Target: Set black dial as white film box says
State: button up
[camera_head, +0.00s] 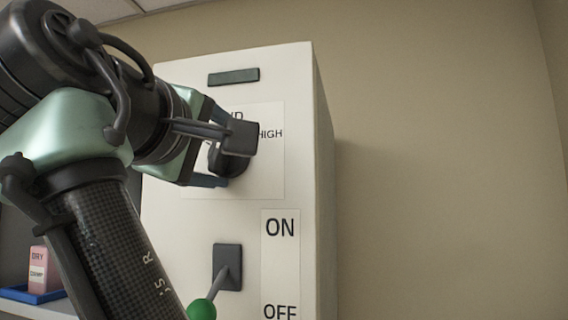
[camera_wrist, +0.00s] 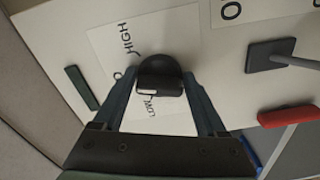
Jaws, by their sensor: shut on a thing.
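The black dial (camera_wrist: 160,70) sits on a white label card on the front of the white machine (camera_head: 300,75). My gripper (camera_wrist: 161,88) is shut on the dial, one finger on each side. In the head view the dial (camera_head: 225,162) is partly hidden behind my gripper (camera_head: 236,140). HIGH and LOW are readable on the card, and the middle word is partly covered. A white mark on the dial shows near LOW in the wrist view; its exact setting is hard to tell. I see no white film box in either view.
Below the dial is a lever with a green knob (camera_head: 202,310), beside an ON/OFF label (camera_head: 280,262). At lower left a pink box (camera_head: 38,256) reading DRY stands in a blue tray (camera_head: 40,297). A red object (camera_wrist: 288,116) shows in the wrist view. Bare wall lies right.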

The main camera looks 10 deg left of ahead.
jog(key=m, duration=0.2)
jog(key=m+b, duration=0.1)
jog(key=m, duration=0.1)
jog(key=shift+f+m, duration=0.2)
jog(key=shift+m, duration=0.1)
jog(key=shift+a+m+b, duration=0.1)
jog(key=shift+m+b, duration=0.4)
jog(key=shift+m, duration=1.4)
jog(key=o, duration=1.3)
jog(key=shift+c, duration=0.2)
